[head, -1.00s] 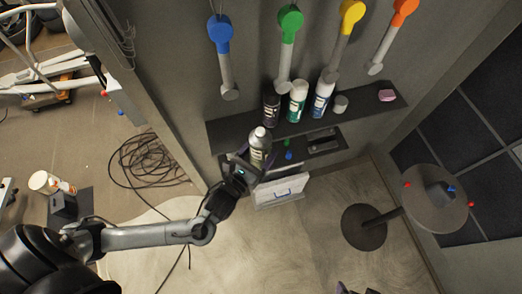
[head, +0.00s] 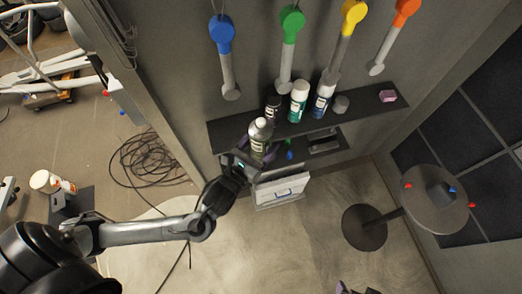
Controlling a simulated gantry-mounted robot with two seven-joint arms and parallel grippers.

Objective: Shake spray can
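A dark grey spray can (head: 259,140) with a light silver top is upright in my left gripper (head: 254,156). The gripper's fingers reach around the can's lower part, and it is held in front of the wall shelf, apart from the other cans. On the shelf stand a dark can (head: 272,107), partly hidden behind the held can, a green-and-white can (head: 298,101) and a blue-and-white can (head: 322,98). Of my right gripper (head: 346,288), only small dark tips show at the bottom edge; its opening cannot be told.
The dark wall shelf (head: 366,106) also carries a small grey lid-like piece (head: 341,104) and a pink block (head: 388,96). A white box (head: 281,190) is below it. A round stand table (head: 434,200) is at the right. Cables (head: 147,160) lie on the floor at left.

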